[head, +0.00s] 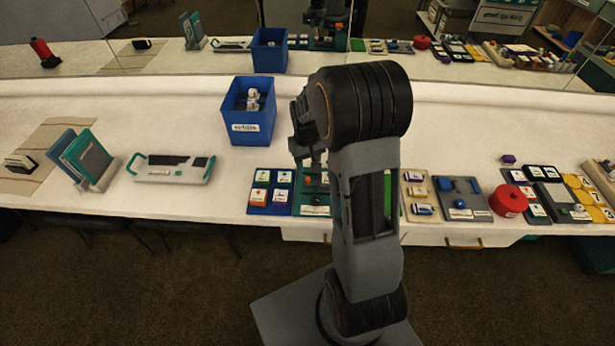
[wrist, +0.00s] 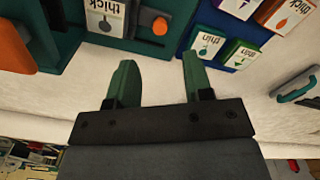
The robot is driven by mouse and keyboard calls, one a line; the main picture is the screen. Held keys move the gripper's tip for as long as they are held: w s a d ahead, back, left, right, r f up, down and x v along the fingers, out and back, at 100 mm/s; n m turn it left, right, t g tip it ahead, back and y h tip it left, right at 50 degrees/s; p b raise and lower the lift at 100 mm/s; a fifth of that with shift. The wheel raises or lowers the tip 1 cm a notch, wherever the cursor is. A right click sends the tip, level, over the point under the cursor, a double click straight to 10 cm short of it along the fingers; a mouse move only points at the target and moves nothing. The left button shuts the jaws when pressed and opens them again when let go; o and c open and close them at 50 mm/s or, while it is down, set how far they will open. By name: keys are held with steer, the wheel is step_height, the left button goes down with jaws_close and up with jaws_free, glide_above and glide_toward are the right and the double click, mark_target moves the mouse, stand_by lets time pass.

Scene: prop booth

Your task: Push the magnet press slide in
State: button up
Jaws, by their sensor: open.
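In the wrist view, a teal board carries a grey strip with a round orange knob (wrist: 160,26), which looks like the magnet press slide. A card marked "thick" (wrist: 104,16) lies beside it. In the head view, the teal board (head: 314,209) stands near the table's front edge, mostly hidden behind my arm. My gripper (wrist: 156,68) is open, with its two green fingers apart and nothing between them. Its fingertips lie near the board's edge in the wrist view, with the knob beyond them. Whether they touch anything cannot be told. In the head view, my gripper (head: 308,155) is partly hidden by my wrist.
A blue card tray (head: 252,209) lies left of the board. A blue bin (head: 250,137) with white blocks stands behind. A grey-teal device (head: 172,170) lies further left. Other trays and a red round container (head: 508,201) lie right. Bare table shows between the bin and device.

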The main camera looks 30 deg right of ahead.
mark_target(308, 178)
step_height(308, 178, down, 8)
steer(key=shift+f, duration=0.1)
stand_by(0.4)
steer(key=shift+c, duration=0.4)
jaws_close()
